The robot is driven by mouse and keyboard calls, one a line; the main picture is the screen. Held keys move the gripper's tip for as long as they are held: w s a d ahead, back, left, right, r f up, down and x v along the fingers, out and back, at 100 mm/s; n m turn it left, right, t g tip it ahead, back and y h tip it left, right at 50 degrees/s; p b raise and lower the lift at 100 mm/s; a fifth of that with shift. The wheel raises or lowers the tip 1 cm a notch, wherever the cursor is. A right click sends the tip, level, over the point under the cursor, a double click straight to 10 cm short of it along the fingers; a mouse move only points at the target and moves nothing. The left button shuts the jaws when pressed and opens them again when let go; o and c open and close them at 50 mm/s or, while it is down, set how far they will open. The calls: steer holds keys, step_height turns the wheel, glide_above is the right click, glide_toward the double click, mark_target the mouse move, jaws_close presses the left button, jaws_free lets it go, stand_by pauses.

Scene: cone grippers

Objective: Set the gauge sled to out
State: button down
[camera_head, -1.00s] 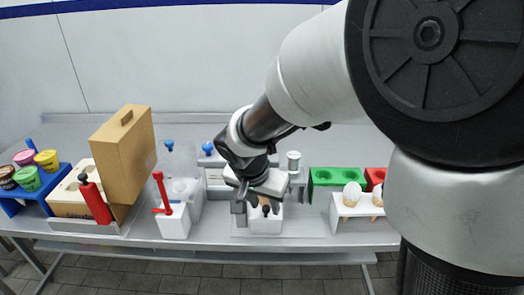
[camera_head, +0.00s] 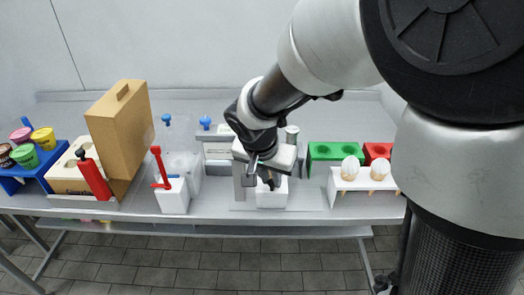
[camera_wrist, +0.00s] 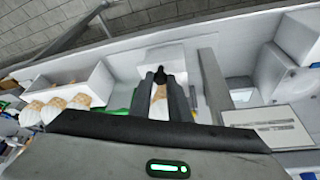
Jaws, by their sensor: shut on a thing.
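The gauge sled appears to be the white block (camera_head: 272,198) at the front middle of the bench, beside a grey upright (camera_head: 239,188). It also shows in the wrist view as a white block (camera_wrist: 165,57) beyond my fingers. My gripper (camera_head: 261,176) is over the block, pointing down. In the wrist view my gripper (camera_wrist: 161,82) has its fingertips closed around a black knob (camera_wrist: 160,74) at the block. The exact contact at the knob is partly hidden by the fingers.
A white rack (camera_head: 362,181) with pale cones stands to the right, before a green tray (camera_head: 334,151). A white box (camera_head: 172,200) with a red lever (camera_head: 160,167) stands to the left. A tan case (camera_head: 120,135) is farther left. Bare bench lies right of the block.

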steer(key=d, duration=1)
steer(key=shift+s+d, duration=0.15)
steer(key=shift+d, duration=0.1)
steer(key=c, duration=1.7)
jaws_free()
steer(key=shift+d, duration=0.15)
steer(key=shift+o, duration=0.2)
steer(key=shift+r, duration=0.1)
steer(key=p+v, duration=0.2)
steer(key=v, duration=1.5)
steer(key=shift+s, duration=0.15)
steer(key=shift+r, duration=0.1)
